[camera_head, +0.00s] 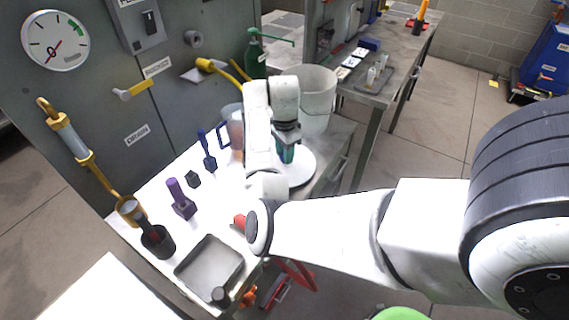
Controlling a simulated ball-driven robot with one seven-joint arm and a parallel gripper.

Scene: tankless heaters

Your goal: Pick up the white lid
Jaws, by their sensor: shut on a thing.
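The white lid (303,172) is a round white disc at the right end of the white-topped bench, partly hidden behind my arm. My gripper (287,158) points down at the lid's middle and is shut on it; the fingertips are small and mostly hidden. Whether the lid rests on the bench or is raised a little, I cannot tell.
A white bucket (317,100) stands just behind the lid, with a green bottle (256,58) farther back. A grey tray (209,266), a purple block tool (181,198) and a dark cup (157,241) are on the left. A grey panel wall stands behind the bench.

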